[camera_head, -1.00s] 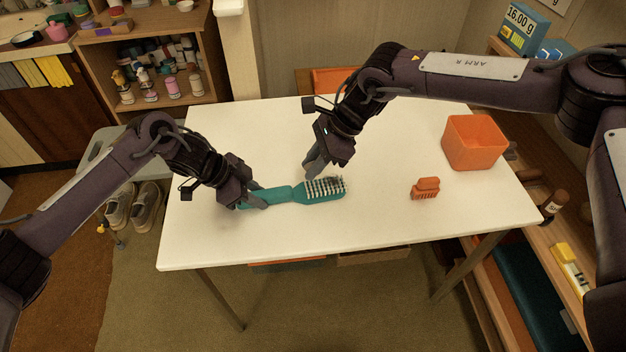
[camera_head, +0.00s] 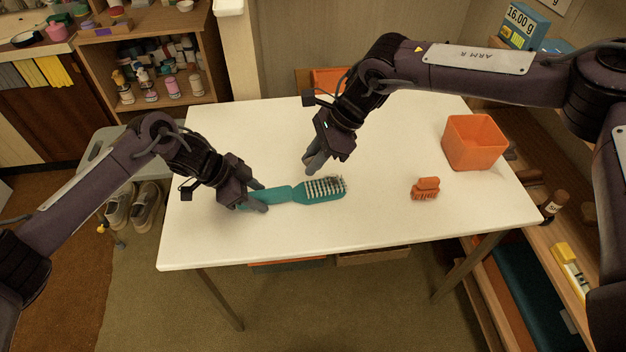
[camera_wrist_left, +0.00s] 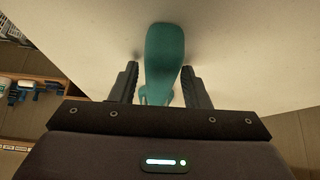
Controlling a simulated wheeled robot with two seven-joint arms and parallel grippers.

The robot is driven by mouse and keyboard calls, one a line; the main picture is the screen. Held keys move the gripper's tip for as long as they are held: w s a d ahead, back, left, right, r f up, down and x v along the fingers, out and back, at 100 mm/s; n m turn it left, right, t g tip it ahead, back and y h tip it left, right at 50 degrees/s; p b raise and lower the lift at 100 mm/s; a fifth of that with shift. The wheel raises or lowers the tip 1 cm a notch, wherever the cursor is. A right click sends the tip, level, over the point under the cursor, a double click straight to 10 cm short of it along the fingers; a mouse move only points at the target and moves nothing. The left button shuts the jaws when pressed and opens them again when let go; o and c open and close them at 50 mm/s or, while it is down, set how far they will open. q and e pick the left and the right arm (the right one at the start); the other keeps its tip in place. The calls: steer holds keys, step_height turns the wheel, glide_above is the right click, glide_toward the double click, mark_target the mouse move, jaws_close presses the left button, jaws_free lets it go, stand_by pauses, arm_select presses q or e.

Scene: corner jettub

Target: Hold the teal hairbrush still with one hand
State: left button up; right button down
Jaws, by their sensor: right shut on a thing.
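The teal hairbrush (camera_head: 318,194) lies on the white table, bristles up, its head to the right and its handle to the left. Some dark strands show at the right end of the bristles. My left gripper (camera_head: 260,197) is at the handle. In the left wrist view the handle (camera_wrist_left: 163,60) runs between the two fingers (camera_wrist_left: 162,85), with a gap visible at least on the left side, so the jaws look open around it. My right gripper (camera_head: 312,168) is shut just above and behind the brush head; what it holds is too small to make out.
A small orange brush-like object (camera_head: 425,189) lies right of the hairbrush. An open orange bin (camera_head: 474,143) stands at the table's right rear. The white table (camera_head: 380,215) is clear between these things and along its front.

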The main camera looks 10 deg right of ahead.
arm_select(q)
steer(key=shift+o, duration=0.7)
steer(key=v, duration=1.2)
